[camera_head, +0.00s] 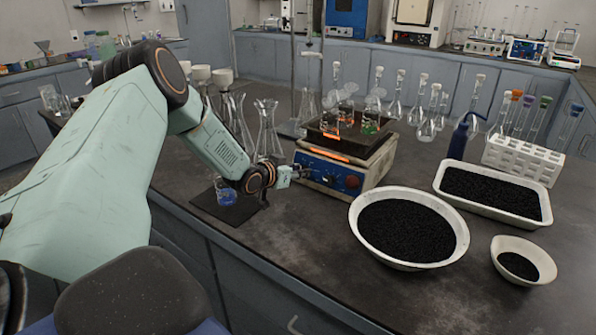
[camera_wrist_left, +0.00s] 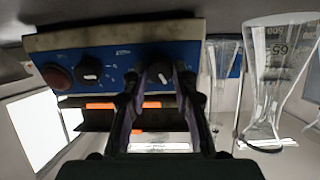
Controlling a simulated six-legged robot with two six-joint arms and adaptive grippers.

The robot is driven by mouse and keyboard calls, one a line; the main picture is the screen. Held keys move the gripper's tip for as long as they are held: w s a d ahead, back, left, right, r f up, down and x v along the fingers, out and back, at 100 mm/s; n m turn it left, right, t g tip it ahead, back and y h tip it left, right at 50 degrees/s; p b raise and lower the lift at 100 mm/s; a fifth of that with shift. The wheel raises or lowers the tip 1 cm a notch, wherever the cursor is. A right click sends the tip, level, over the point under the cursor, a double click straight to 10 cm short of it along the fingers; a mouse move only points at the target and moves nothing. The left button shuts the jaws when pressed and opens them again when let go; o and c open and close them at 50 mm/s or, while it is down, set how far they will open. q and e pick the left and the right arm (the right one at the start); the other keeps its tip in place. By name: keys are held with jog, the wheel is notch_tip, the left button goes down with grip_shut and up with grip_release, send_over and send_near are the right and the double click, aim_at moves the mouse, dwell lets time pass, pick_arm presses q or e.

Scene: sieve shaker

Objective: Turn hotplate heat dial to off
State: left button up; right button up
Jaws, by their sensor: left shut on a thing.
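The hotplate (camera_head: 378,170) stands on the dark bench with a blue front panel and glowing orange strips. In the left wrist view, which is upside down, the panel (camera_wrist_left: 120,52) carries a red round knob (camera_wrist_left: 58,77), a black dial (camera_wrist_left: 88,70) and another dial (camera_wrist_left: 158,72) with a pale pointer mark. My left gripper (camera_head: 302,172) is at the panel's left end in the head view. In the wrist view its fingers (camera_wrist_left: 160,70) are on either side of that last dial, shut on it. The dial labels are too small to read. My right gripper is not in view.
A round bowl (camera_head: 362,238), a tray (camera_head: 490,210) and a small bowl (camera_head: 500,245) of black granules are to the right. Tall glass flasks (camera_head: 267,130) stand behind my left wrist. A blue-filled beaker (camera_head: 226,194) is beside it.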

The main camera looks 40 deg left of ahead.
pick_arm(q)
grip_shut()
jog(key=n+b, duration=0.1)
jog(key=n, duration=0.3)
jog(key=shift+f+n+b, duration=0.1)
jog(key=shift+n+b, duration=0.3)
jog(key=n+b, duration=0.2)
jog(key=n, duration=0.2)
jog(key=shift+n, duration=0.7)
